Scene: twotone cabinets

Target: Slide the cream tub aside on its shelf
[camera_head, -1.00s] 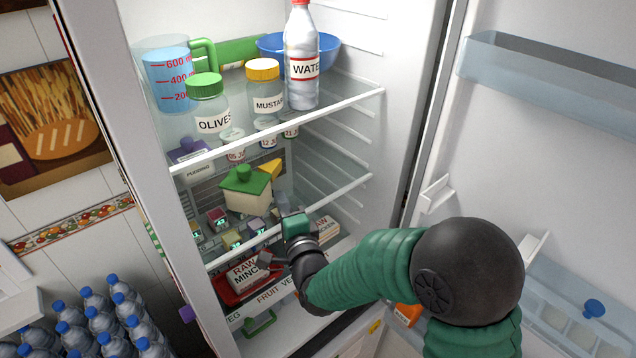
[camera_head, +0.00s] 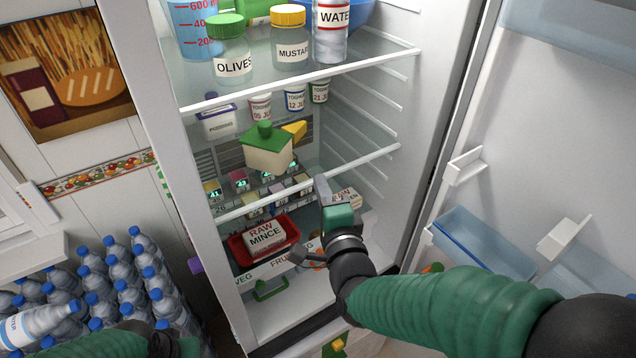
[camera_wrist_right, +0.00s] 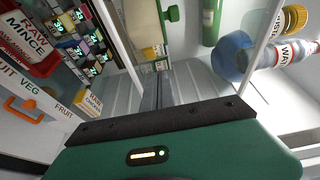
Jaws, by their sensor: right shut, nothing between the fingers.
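The cream tub (camera_head: 268,157), a cream box with a green knobbed lid, stands inside the open fridge towards the back of the middle shelf (camera_head: 364,160). It also shows in the right wrist view (camera_wrist_right: 142,22), partly cut by the top edge. My right gripper (camera_head: 322,187) is shut and empty, to the right of the tub and nearer the fridge front, apart from it. Its shut fingers (camera_wrist_right: 160,88) show in the wrist view. My left gripper (camera_head: 188,347) is only partly in view at the bottom edge; its fingers are hidden.
A yellow wedge (camera_head: 294,131) sits behind the tub. Several small labelled boxes stand below it. A red raw mince tray (camera_head: 238,251) lies lower down. The pudding tub (camera_head: 219,121) and yoghurt pots are above left and behind. The open door (camera_head: 520,150) bounds the right.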

